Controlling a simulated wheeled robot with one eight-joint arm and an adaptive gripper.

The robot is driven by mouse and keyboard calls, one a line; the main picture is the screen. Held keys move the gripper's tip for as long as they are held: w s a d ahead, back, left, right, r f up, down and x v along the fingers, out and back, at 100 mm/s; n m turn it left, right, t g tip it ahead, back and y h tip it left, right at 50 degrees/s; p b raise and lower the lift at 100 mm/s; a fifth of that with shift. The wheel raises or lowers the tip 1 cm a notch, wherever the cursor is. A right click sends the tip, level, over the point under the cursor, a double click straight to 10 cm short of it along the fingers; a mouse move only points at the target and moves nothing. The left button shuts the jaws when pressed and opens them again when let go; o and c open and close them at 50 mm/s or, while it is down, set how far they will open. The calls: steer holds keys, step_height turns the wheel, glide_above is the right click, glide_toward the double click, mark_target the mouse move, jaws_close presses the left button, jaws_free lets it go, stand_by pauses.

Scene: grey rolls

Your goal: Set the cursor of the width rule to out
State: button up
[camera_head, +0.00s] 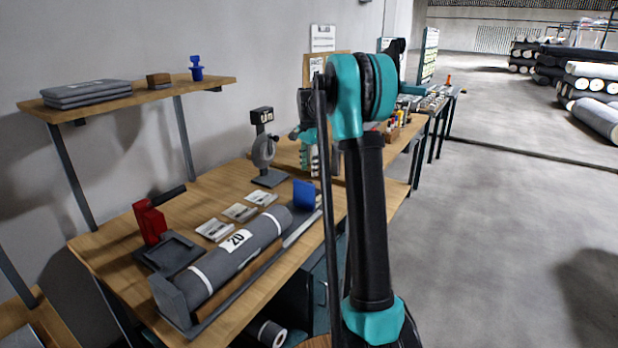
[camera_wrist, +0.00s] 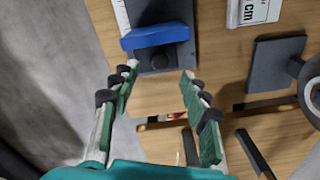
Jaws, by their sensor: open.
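The width rule (camera_head: 302,228) is a grey strip along the right side of the roll cradle on the bench. Its blue cursor (camera_head: 305,194) stands upright near the rule's far end. In the wrist view the blue cursor (camera_wrist: 157,35) sits on a dark block with a round knob, beside a white scale strip (camera_wrist: 122,15). My gripper (camera_wrist: 158,85) is open and empty, with its fingertips just short of the cursor and apart from it. In the head view my gripper (camera_head: 307,152) is above the bench beyond the cursor, partly hidden by my arm. Position marks are not readable.
A grey roll (camera_head: 240,258) labelled 20 lies on the cradle. Several cards (camera_head: 240,212) lie beside it. A red-handled device (camera_head: 150,222) and a grey dial stand (camera_head: 268,160) are on the bench. Slim tools (camera_wrist: 255,153) lie below the gripper in the wrist view.

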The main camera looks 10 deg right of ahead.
step_height(320, 180, up, 7)
steer(key=shift+f, duration=0.15)
steer(key=shift+s, duration=0.1)
steer(key=s+a+f+n+t, duration=0.1)
steer(key=s+f+n, duration=0.3)
steer(key=s, duration=0.9)
steer(key=s+a+f+n+t, duration=0.1)
steer(key=s+f+n, duration=0.4)
steer(key=s+f, duration=0.5)
steer(key=s+a+f+n+t, duration=0.2)
steer(key=s+f+n, duration=0.2)
steer(key=s, duration=1.2)
step_height(320, 180, down, 4)
steer(key=shift+s+r+n, duration=0.25)
steer(key=shift+n, duration=0.05)
steer(key=shift+d, duration=0.1)
